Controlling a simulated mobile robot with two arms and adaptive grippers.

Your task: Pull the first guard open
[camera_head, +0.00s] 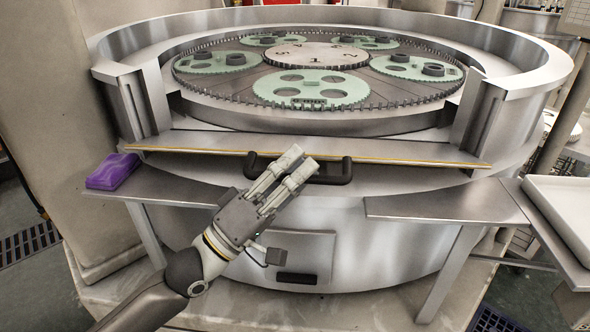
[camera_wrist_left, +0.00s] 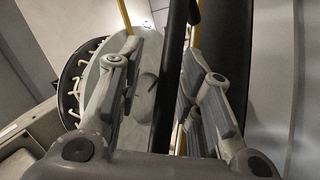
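The guard (camera_head: 400,150) is a wide metal panel with a yellow-edged front, low across the front opening of the round lapping machine. Its black handle (camera_head: 340,172) is a bar on the panel's front edge. My left gripper (camera_head: 298,162) reaches up from below to the handle and covers part of its left half. In the left wrist view the black handle bar (camera_wrist_left: 172,75) runs between the two fingers of the left gripper (camera_wrist_left: 160,85). The fingers stand apart, with gaps seen beside the bar. My right gripper is in neither view.
Behind the guard lies a toothed plate with several pale green carriers (camera_head: 312,88). A purple object (camera_head: 112,171) lies on the left ledge. A metal shelf (camera_head: 445,203) juts out at the front right, with a white tray (camera_head: 565,205) beyond it.

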